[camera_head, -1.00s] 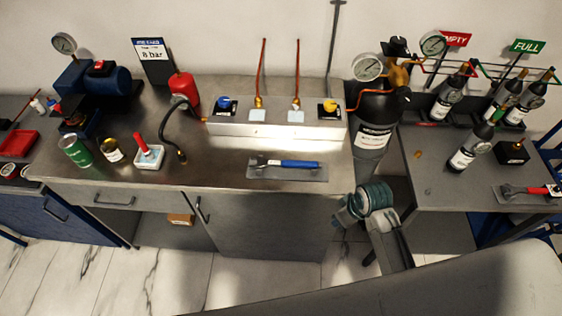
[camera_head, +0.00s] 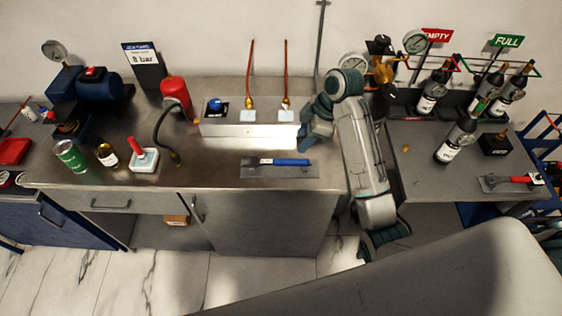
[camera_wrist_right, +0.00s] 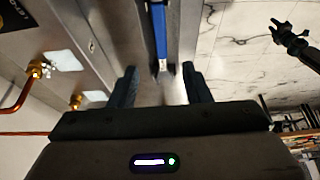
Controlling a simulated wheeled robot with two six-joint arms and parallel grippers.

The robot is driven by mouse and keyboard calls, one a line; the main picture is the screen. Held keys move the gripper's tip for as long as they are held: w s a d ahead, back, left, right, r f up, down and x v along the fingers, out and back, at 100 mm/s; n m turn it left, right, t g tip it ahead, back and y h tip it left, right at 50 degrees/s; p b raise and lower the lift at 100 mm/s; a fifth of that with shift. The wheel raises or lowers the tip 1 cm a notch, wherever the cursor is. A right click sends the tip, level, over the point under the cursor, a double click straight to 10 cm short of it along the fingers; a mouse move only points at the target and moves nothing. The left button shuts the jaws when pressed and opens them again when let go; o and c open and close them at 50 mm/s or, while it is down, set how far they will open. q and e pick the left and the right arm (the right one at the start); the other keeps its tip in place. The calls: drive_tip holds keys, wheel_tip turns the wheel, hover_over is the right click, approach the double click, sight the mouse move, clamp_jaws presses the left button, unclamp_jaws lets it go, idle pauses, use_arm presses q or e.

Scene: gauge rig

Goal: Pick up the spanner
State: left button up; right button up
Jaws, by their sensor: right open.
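A blue-handled spanner (camera_head: 290,162) lies on a grey mat (camera_head: 279,172) near the front edge of the steel bench, its metal head to the left. My right gripper (camera_head: 307,143) is open and above the bench, just behind the handle end of the spanner, and apart from it. The gripper is empty.
A metal block (camera_head: 245,131) with copper pipes stands behind the spanner, close to my right gripper. A white dish (camera_head: 144,161) with a red-handled item is to the left. Another red-handled tool (camera_head: 520,180) lies on the right table. The bench around the mat is clear.

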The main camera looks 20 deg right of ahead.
approach(286, 161)
drive_tip(key=x, duration=0.2)
drive_tip(key=shift+w+f, duration=0.1)
drive_tip(key=shift+f, duration=0.3)
drive_tip(key=p+x, duration=0.3)
drive_tip(key=x, duration=0.1)
drive_tip(key=shift+a+f, duration=0.2)
drive_tip(key=shift+a, duration=0.1)
drive_tip(key=shift+a+f, duration=0.15)
drive_tip(key=shift+f, duration=0.3)
drive_tip(key=shift+f, duration=0.25)
clamp_jaws()
